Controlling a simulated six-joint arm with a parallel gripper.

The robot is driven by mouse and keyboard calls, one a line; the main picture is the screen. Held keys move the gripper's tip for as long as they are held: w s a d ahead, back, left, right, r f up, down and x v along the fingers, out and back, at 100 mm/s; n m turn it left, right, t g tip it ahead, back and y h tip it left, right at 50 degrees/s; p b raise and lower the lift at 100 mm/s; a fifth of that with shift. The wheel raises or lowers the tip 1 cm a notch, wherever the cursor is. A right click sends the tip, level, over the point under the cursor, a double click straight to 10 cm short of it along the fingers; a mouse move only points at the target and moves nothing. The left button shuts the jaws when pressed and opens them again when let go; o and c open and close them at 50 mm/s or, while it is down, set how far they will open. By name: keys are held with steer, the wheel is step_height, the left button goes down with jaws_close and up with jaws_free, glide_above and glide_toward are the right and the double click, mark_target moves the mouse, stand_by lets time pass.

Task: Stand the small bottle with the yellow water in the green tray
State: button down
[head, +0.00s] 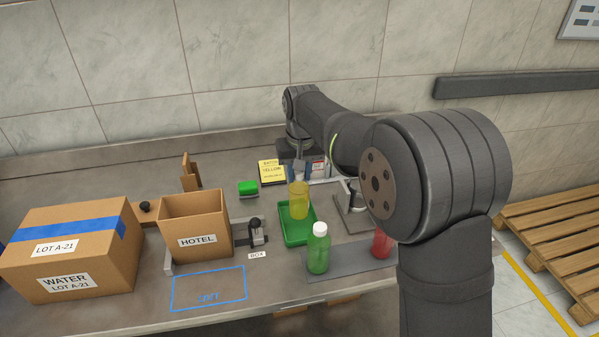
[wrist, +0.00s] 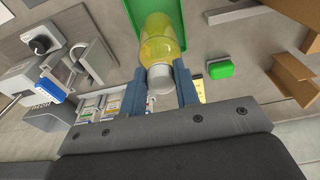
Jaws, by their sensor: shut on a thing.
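The small bottle with yellow water (head: 298,202) is upright over the green tray (head: 306,240) in the head view. My gripper (wrist: 160,90) is shut on its white cap in the wrist view, where the yellow bottle (wrist: 157,38) points away from the camera. The green tray also shows in the wrist view (wrist: 188,12), behind the bottle. The head view shows the bottle's lower end against the tray's interior; I cannot tell whether it touches the tray floor.
A green bottle (head: 318,250) and a red bottle (head: 381,243) stand on a grey mat (head: 345,268) close in front of the tray. A cardboard box marked HOTEL (head: 195,228) and a larger WATER box (head: 75,245) are at left. A green block (head: 248,188) lies behind.

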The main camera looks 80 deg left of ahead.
steer(key=shift+f, duration=0.45)
stand_by(0.3)
steer(key=shift+f, duration=1.15)
steer(key=c, duration=1)
jaws_free()
steer(key=c, duration=0.4)
steer(key=shift+o, duration=0.2)
